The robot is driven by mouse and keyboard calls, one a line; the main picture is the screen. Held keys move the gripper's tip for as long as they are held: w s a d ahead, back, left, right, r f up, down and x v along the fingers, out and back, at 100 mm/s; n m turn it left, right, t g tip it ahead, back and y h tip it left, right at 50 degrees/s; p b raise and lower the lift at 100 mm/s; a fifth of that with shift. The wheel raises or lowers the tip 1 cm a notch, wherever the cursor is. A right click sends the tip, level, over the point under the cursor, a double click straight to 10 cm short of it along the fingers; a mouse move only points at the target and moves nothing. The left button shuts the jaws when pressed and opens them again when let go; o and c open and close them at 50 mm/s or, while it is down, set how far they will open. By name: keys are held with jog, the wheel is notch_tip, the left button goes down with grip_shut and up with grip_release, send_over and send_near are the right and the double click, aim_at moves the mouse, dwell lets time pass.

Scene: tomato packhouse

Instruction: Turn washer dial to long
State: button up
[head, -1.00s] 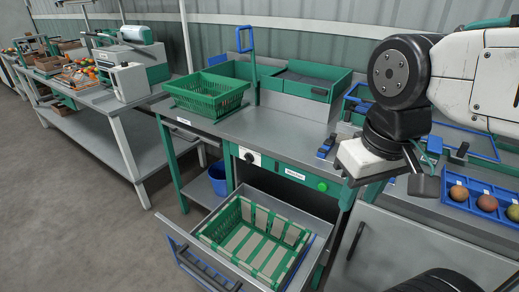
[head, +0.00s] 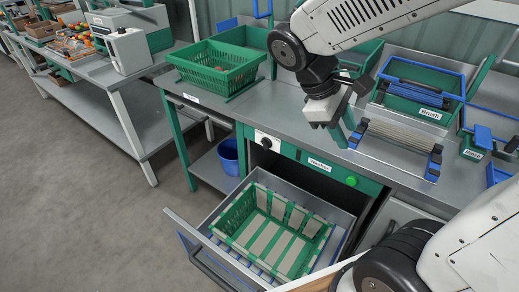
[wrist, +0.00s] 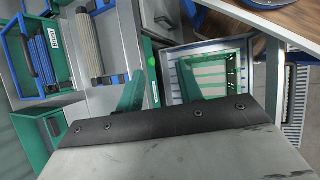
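The washer dial (head: 267,141) is a dark knob on a white plate on the green front panel of the bench in the head view. Its setting marks are too small to read. The "Washer" label (head: 319,165) is to its right. My gripper (head: 342,128) is above the bench top, to the right of the dial and apart from it. In the wrist view its two green fingers (wrist: 160,78) stand apart with nothing between them. I cannot make out the dial in the wrist view.
An open drawer (head: 196,236) below the panel holds a green crate (head: 238,213). A green button (head: 351,181) is on the panel's right. A green basket (head: 212,68) and a roller brush (head: 397,142) are on the bench. A blue bucket (head: 229,158) stands below.

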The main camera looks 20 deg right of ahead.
jog(key=w+f+n+h, duration=0.5)
jog(key=w+n, duration=0.1)
jog(key=w, duration=0.3)
jog(key=n+t+h, duration=0.4)
jog(key=n+t, duration=0.9)
jog(key=n, duration=0.7)
send_near(264, 147)
jog(key=x, duration=0.8)
jog(key=shift+w, duration=0.2)
jog(key=shift+d, duration=0.1)
grip_shut()
